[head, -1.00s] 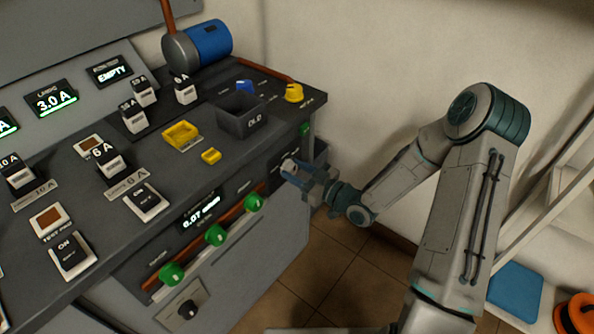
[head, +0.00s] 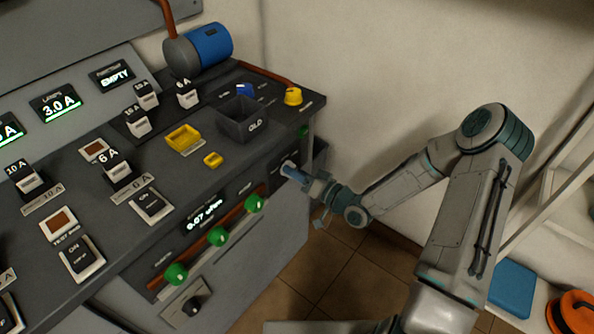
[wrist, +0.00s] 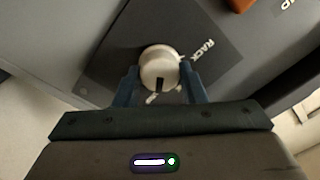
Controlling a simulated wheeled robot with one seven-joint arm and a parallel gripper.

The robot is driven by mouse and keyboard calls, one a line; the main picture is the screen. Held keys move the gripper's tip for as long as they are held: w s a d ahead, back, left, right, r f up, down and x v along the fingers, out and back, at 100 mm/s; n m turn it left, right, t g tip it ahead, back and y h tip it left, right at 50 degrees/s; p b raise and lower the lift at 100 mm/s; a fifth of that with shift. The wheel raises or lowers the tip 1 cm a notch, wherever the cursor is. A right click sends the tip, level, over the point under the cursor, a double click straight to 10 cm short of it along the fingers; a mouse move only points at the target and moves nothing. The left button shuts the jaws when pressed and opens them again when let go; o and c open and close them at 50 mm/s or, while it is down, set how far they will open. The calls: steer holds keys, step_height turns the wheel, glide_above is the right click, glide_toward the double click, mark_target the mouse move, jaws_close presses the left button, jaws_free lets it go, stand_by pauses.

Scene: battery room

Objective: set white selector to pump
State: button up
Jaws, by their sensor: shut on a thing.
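The white selector (wrist: 159,68) is a round knob with a dark pointer mark, on a dark plate (wrist: 115,65) on the console's front face. In the wrist view the word RACK stands to its right on the plate. My gripper (wrist: 160,82) has one finger on each side of the knob and is shut on it. The dark mark points down toward my gripper's palm. In the head view my gripper (head: 290,170) reaches the right end of the front panel and mostly hides the knob. The word PUMP cannot be read in either view.
Green knobs (head: 217,236) line the front panel left of my gripper, with a black knob (head: 192,306) below. The console top holds a dark OLD bin (head: 241,126), a yellow tray (head: 183,137) and a yellow knob (head: 293,96). Tiled floor (head: 335,270) is clear below.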

steer(key=shift+s+f+m, duration=0.15)
steer(key=shift+m, duration=0.45)
steer(key=o, duration=1)
steer(key=v, duration=1.3)
steer(key=shift+s+d+p, duration=0.3)
steer(key=shift+p, duration=0.1)
